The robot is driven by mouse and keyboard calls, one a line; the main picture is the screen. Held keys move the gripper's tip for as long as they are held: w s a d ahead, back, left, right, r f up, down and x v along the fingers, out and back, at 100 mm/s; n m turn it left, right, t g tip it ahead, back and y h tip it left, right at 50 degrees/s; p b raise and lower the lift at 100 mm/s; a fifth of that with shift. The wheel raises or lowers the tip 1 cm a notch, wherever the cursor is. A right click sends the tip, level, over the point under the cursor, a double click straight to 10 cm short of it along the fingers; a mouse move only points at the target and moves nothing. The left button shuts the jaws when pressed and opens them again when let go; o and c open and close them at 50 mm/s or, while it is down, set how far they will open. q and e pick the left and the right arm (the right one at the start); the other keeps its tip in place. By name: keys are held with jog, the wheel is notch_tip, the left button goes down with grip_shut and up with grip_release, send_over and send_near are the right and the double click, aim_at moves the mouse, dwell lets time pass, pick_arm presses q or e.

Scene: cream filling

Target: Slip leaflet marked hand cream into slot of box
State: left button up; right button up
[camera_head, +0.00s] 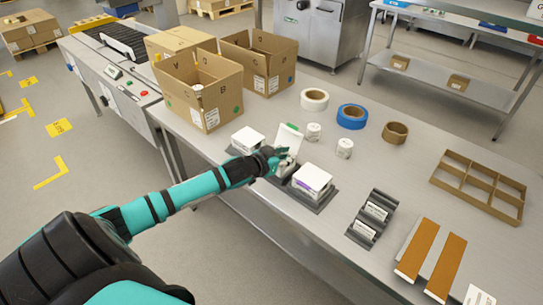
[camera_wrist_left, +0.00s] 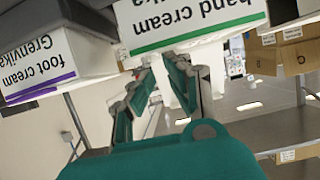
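The white hand cream box (camera_wrist_left: 190,22) has a green line and shows upside down in the left wrist view. In the head view, a white panel with a green strip (camera_head: 288,138) stands up there. My left gripper (camera_head: 279,158) is close in front of that panel. In the wrist view its fingers (camera_wrist_left: 160,72) show a gap at the box edge, with white behind them; I cannot tell whether they grip a leaflet. A dark holder (camera_head: 361,239) carries white leaflets (camera_head: 376,211); their print is too small to read. My right gripper is not in view.
A foot cream box (camera_head: 313,178) with a purple line stands close on the right, another white box (camera_head: 247,140) on the left. White jars (camera_head: 344,148), tape rolls (camera_head: 352,116) and a divided cardboard tray (camera_head: 480,187) lie beyond. Bare table lies between them.

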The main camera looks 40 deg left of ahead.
pick_arm(q)
jog(key=v, duration=1.1)
jog(key=shift+s+r, duration=0.2)
jog(key=shift+s, duration=0.15)
jog(key=s+d+f+g+y, duration=0.1)
jog(key=s+d+f+g, duration=0.3)
jog(key=s+d+f, duration=0.35)
jog(key=s+d+f+m+g, duration=0.1)
jog(key=s+d+f+g, duration=0.15)
jog(key=s+d, duration=0.4)
jog(key=s+d+f+g, duration=0.1)
jog(key=s+d+g, duration=0.25)
jog(key=s, duration=0.55)
notch_tip(320, 180, down, 25)
jog(key=s+g, duration=0.1)
jog(key=s, duration=0.1)
jog(key=s+a+f+g, duration=0.1)
jog(key=s+a+f, duration=0.1)
jog(key=s+f, duration=1.4)
jog(key=shift+s+a+f+m, duration=0.3)
jog(key=shift+s+f, duration=0.05)
jog(key=shift+f, duration=0.2)
